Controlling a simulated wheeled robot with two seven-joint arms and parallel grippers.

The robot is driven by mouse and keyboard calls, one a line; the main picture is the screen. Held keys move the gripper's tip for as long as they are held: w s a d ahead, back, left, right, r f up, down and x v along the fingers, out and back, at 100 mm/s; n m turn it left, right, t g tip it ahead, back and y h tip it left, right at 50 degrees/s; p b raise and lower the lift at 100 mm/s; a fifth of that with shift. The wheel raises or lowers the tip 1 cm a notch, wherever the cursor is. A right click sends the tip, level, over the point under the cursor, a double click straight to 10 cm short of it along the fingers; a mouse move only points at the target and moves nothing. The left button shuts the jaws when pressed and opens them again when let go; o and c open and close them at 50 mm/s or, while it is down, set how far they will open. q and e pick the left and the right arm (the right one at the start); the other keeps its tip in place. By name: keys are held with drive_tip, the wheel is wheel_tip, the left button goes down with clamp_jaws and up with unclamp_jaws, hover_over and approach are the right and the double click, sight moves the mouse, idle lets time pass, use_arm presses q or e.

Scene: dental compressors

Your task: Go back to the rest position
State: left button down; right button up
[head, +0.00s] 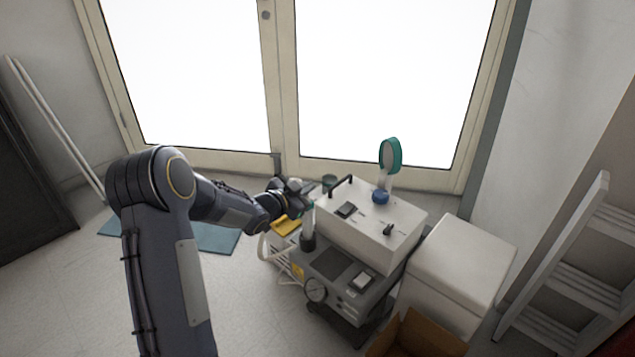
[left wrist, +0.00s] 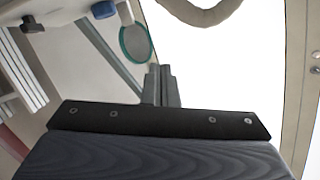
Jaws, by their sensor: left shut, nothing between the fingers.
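My left arm reaches in from the left in the head view. My left gripper (head: 304,197) is close to the left side of the white compressor box (head: 370,222), near a short upright cylinder (head: 308,238). In the left wrist view the gripper's fingers (left wrist: 160,85) are together with nothing between them. Whether the gripper touches the cylinder or the box cannot be told. My right gripper does not show in either view.
A round green-rimmed piece (head: 391,155) stands on the compressor; it also shows in the left wrist view (left wrist: 136,43). A white box (head: 463,262) and a cardboard box (head: 420,336) are at right, a ladder (head: 560,275) beyond. Floor with a blue mat (head: 215,238) lies left.

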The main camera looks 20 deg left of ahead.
use_arm(q)
drive_tip(key=s+r+n+g+y, duration=0.3)
drive_tip(key=s+r+n+y, duration=0.15)
drive_tip(key=s+r, duration=0.7)
drive_tip(key=s+d+f+n+g+h, duration=0.15)
drive_tip(key=s+d, duration=0.35)
drive_tip(key=s, duration=0.5)
drive_tip(key=s+d+f+n+g+h, duration=0.1)
drive_tip(key=s+d+f+g+h, duration=0.2)
drive_tip(key=s, duration=0.7)
drive_tip(key=s+d+n+g, duration=0.2)
drive_tip(key=s+d, duration=0.4)
drive_tip(key=s, duration=0.3)
wheel_tip(320, 180, up, 24)
drive_tip(key=p, duration=2.4)
drive_tip(key=shift+s+a, duration=0.2)
drive_tip(key=shift+a, duration=0.05)
